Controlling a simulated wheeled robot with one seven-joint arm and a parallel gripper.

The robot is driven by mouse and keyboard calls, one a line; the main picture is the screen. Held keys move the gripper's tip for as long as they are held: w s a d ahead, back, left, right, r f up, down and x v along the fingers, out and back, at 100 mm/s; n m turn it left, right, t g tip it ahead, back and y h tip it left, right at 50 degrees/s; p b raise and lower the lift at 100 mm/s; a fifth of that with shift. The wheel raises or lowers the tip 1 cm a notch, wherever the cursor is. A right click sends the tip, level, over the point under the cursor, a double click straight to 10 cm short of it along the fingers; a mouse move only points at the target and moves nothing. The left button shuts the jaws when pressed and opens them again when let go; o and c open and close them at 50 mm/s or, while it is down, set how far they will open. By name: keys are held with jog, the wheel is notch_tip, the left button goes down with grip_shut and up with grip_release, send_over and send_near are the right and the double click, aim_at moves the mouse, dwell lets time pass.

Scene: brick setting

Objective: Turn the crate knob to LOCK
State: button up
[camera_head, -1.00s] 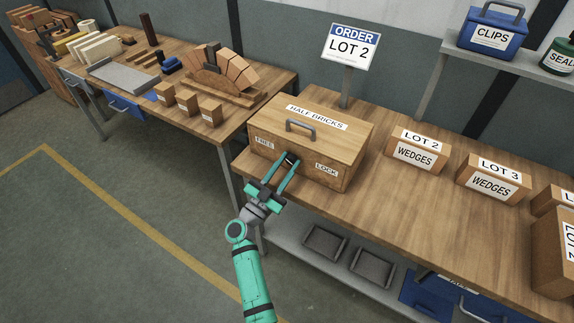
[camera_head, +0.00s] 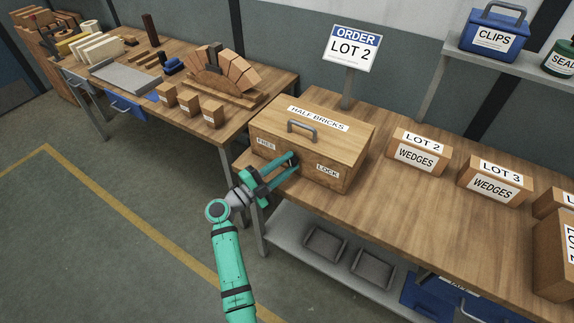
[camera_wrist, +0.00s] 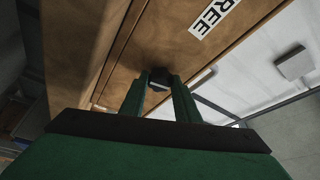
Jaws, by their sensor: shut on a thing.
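The wooden crate (camera_head: 262,124) labelled HALF BRICKS stands on the right bench, with a grey handle on its lid. Its front carries a FREE label (camera_head: 266,145) at left and a LOCK label (camera_head: 327,171) at right. My gripper (camera_head: 293,160) reaches the crate front between the labels and is shut on the dark knob (camera_wrist: 159,78), which shows between the fingers in the wrist view. The fingers hide most of the knob in the head view. In the wrist view the picture is rolled, and the FREE label (camera_wrist: 214,17) lies at the top right.
Boxes labelled WEDGES (camera_head: 418,152) stand right of the crate on the bench (camera_head: 385,215). An ORDER LOT 2 sign (camera_head: 352,47) rises behind it. Grey trays (camera_head: 325,243) sit on the shelf below. Another bench with bricks is at left. The floor at left is clear.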

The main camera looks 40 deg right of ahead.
jog(key=shift+d+m, duration=0.1)
jog(key=shift+m, duration=0.6)
jog(key=shift+y, duration=0.3)
jog(key=shift+s, duration=0.1)
jog(key=o, duration=1.1)
jog(key=shift+c, duration=0.2)
jog(key=a+f, duration=0.1)
jog(key=a, duration=0.9)
jog(key=shift+a+f, duration=0.15)
jog(key=shift+a, duration=0.25)
jog(key=shift+a, duration=0.1)
jog(key=shift+s, duration=0.1)
